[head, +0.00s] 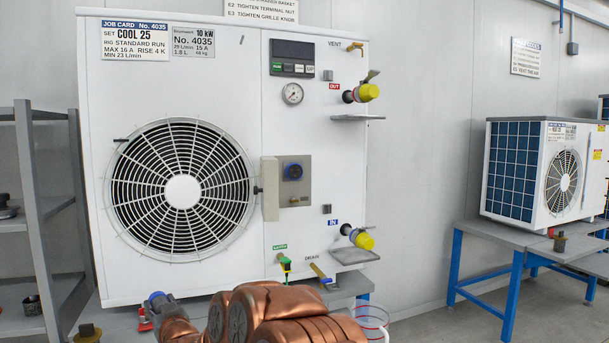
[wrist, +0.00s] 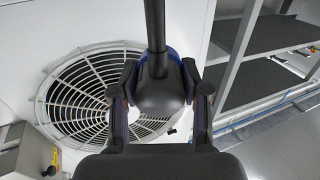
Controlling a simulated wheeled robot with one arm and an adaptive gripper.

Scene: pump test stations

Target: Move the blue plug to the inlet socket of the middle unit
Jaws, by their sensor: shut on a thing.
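The blue plug (wrist: 158,80), a dark body with a blue rim and a black cable rising from it, sits between the two fingers of my gripper (wrist: 161,97) in the wrist view. My gripper is shut on it. In the head view, my copper-coloured arm covers the bottom middle, and a small blue-grey part, probably the plug (head: 156,300), shows at its left end below the fan. The large white unit (head: 220,60) stands in front of me. The plug is apart from this socket.
A yellow-capped fitting (head: 361,239) labelled IN and another (head: 366,92) labelled OUT stick out at the unit's right side. A metal shelf (head: 38,210) stands at left. Another unit (head: 540,172) stands on a blue-legged table at right, with open floor before it.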

